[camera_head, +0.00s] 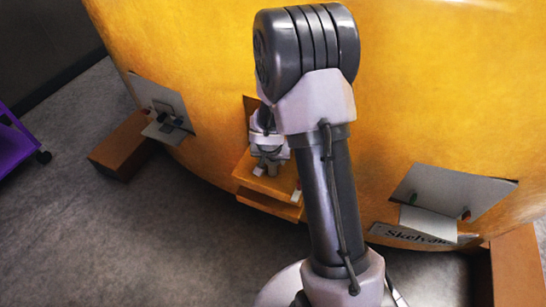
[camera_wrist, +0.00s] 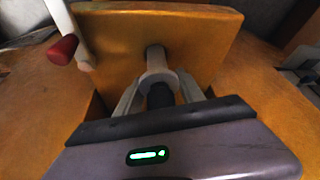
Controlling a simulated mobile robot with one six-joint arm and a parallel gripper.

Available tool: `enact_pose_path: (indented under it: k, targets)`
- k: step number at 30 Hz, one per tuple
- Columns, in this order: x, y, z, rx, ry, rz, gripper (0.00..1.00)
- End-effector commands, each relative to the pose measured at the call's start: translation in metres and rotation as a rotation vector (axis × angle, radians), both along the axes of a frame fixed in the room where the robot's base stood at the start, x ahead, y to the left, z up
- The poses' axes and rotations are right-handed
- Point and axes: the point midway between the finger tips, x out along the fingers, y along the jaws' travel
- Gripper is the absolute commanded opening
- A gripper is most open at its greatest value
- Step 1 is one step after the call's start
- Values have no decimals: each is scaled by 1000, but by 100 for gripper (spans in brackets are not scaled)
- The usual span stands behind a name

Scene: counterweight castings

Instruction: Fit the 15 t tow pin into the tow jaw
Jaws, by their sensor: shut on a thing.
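The tow jaw (camera_head: 262,181) is an orange block with upper and lower plates on the big yellow casting, left of my arm in the head view. Its orange plate (camera_wrist: 205,42) fills the upper middle of the wrist view. My gripper (camera_wrist: 160,86) is shut on the tow pin (camera_wrist: 159,96), which has a dark end between the fingers and a pale grey collar beyond. A dark round patch, shaft or hole, shows on the plate beyond the collar. I cannot tell how deep the pin sits. In the head view my gripper (camera_head: 268,160) is just above the jaw, and the pin is not clear.
A pale bar with a red end (camera_wrist: 63,50) stands left of the pin. Grey plates with small fittings (camera_head: 160,105) and (camera_head: 440,195) sit on the casting at either side. Brown blocks (camera_head: 122,147) stand on the floor. A purple cart (camera_head: 15,145) is far left.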

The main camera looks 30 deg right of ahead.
Motion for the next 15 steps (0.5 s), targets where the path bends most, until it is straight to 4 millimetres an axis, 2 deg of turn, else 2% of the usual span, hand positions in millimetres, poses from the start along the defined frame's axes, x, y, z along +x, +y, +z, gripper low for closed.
enact_pose_path:
  k: [15]
  targets:
    - [0,0,-12,2,-2,1,0]
